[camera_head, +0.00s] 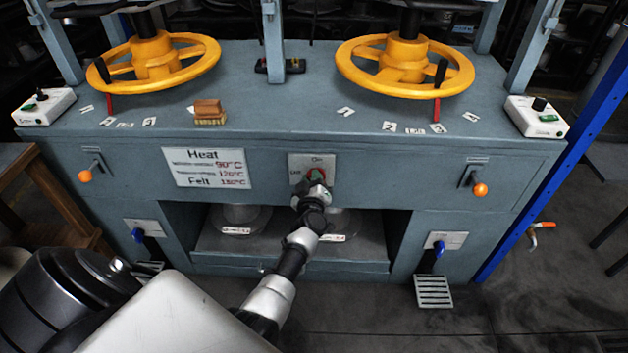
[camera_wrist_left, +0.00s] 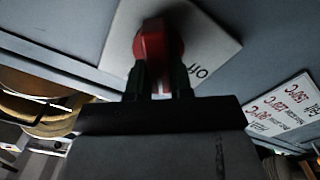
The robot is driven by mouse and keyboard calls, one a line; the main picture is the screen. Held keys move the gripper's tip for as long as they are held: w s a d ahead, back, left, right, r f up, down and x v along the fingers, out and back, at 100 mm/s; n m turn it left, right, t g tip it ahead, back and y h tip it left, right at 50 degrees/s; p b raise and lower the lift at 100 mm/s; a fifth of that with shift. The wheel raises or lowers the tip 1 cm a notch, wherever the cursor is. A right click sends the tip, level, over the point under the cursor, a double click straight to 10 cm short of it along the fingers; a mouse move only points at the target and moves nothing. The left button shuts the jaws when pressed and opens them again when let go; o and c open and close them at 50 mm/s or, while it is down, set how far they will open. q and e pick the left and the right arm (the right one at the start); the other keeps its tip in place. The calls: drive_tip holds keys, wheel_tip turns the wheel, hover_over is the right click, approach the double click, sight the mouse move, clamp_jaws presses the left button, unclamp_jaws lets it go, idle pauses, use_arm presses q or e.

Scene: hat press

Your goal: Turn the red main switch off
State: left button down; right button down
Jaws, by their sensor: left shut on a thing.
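The red main switch (camera_head: 317,174) sits on a grey plate (camera_head: 299,161) in the middle of the machine's front panel. The plate reads "On" at its top and has a smaller label at its left. My left gripper (camera_head: 317,184) reaches up to it and covers its lower part. In the left wrist view the red switch (camera_wrist_left: 157,44) stands between my left gripper's dark fingers (camera_wrist_left: 160,78), which are shut on it. The word "Off" shows upside down on the plate beside it. I cannot tell the exact setting. My right gripper is not in view.
A heat sign (camera_head: 207,168) is left of the switch. Orange-knobbed levers (camera_head: 86,176) (camera_head: 480,190) stick out at both sides. Yellow handwheels (camera_head: 405,62) stand on top. Below the switch is an open recess with metal forms (camera_head: 240,217). A brush (camera_head: 208,112) lies on top.

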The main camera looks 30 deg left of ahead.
use_arm(q)
drive_tip(key=shift+s+f+n, duration=0.1)
drive_tip(key=shift+f+n, duration=0.15)
drive_tip(key=shift+n, duration=0.65)
drive_tip(key=n+b, duration=0.1)
drive_tip(key=n, duration=0.1)
drive_tip(key=n+b, duration=0.1)
drive_tip(key=n, duration=0.1)
drive_tip(key=f+n, duration=0.1)
drive_tip(key=n, duration=0.1)
drive_tip(key=shift+s+a+n+b, duration=0.1)
drive_tip(key=shift+a+n+b, duration=0.1)
drive_tip(key=shift+n+b, duration=0.55)
drive_tip(key=shift+n, duration=0.65)
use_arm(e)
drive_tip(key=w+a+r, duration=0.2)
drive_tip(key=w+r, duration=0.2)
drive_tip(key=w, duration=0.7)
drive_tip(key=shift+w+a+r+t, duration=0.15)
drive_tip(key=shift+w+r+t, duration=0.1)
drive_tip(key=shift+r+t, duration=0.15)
use_arm(q)
drive_tip(key=c, duration=1)
unclamp_jaws()
drive_tip(key=shift+s, duration=0.1)
